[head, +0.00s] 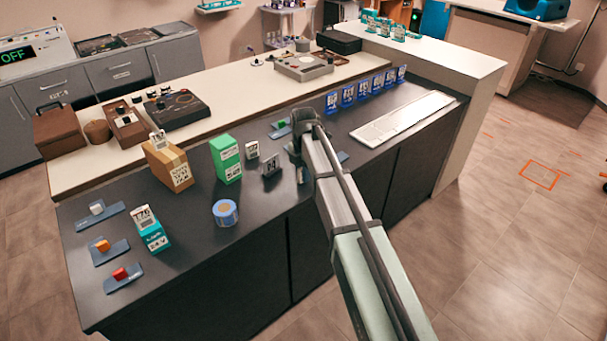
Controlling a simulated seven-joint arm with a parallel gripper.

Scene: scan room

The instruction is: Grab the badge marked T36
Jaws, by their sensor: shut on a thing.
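My gripper (301,177) is low over the dark counter, at its front middle. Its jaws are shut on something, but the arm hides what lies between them. A small badge with a dark surround (271,164) shows just left of the gripper; its print is too small to read, and I cannot tell whether the jaws touch it. Another pale badge (252,150) stands a little behind it. A badge that seems to read T76 (143,215) stands on a teal box (154,236). One more badge (158,140) is at a brown box; its print is unclear.
A green box (226,158) and a blue tape roll (225,213) stand left of the gripper. Trays with coloured blocks lie at the left end. Several blue badge holders (362,88) line the back, behind a white keyboard-like panel (402,118).

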